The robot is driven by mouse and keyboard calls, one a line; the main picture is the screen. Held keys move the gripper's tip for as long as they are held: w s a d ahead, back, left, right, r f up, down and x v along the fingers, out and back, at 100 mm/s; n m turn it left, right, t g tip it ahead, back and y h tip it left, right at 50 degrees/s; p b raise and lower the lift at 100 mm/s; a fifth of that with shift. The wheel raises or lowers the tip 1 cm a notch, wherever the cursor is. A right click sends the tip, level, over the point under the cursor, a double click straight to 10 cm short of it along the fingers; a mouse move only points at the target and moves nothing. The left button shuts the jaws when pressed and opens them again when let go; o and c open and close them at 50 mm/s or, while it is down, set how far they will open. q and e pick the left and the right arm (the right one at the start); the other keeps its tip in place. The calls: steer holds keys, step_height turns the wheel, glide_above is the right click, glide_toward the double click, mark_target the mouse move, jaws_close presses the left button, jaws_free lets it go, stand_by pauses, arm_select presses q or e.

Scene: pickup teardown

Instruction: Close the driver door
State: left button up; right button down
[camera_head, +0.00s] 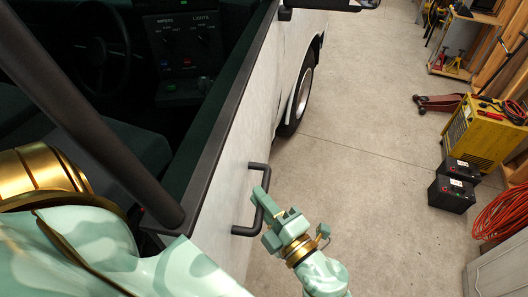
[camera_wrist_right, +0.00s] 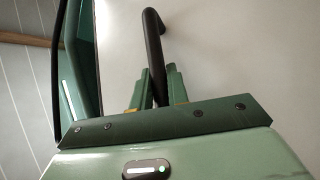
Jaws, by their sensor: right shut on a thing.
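The driver door (camera_head: 225,165) is the pale panel with a dark top edge at the middle of the head view. It lies roughly in line with the truck's side; whether it is fully shut I cannot tell. A black bar handle (camera_head: 237,230) stands out from its outer face. My right gripper (camera_head: 264,206) is shut on the handle. In the right wrist view, the handle (camera_wrist_right: 154,45) runs between the two fingers of my right gripper (camera_wrist_right: 157,92), with the pale door face (camera_wrist_right: 230,60) behind. My left gripper is out of view.
The cab with its steering wheel (camera_head: 100,55) and switch panel (camera_head: 185,45) lies left of the door. A front wheel (camera_head: 300,95) is ahead. Black batteries (camera_head: 452,193), a yellow machine (camera_head: 480,135) and a red cable coil (camera_head: 500,213) stand at the right. Floor between is clear.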

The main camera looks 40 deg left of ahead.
steer(key=c, duration=1.4)
jaws_free()
steer(key=shift+w, duration=0.15)
steer(key=shift+o, duration=0.2)
steer(key=shift+d, duration=0.15)
steer(key=b+v, duration=0.1)
steer(key=v, duration=1.5)
steer(key=shift+b, duration=0.4)
steer(key=shift+d, duration=0.1)
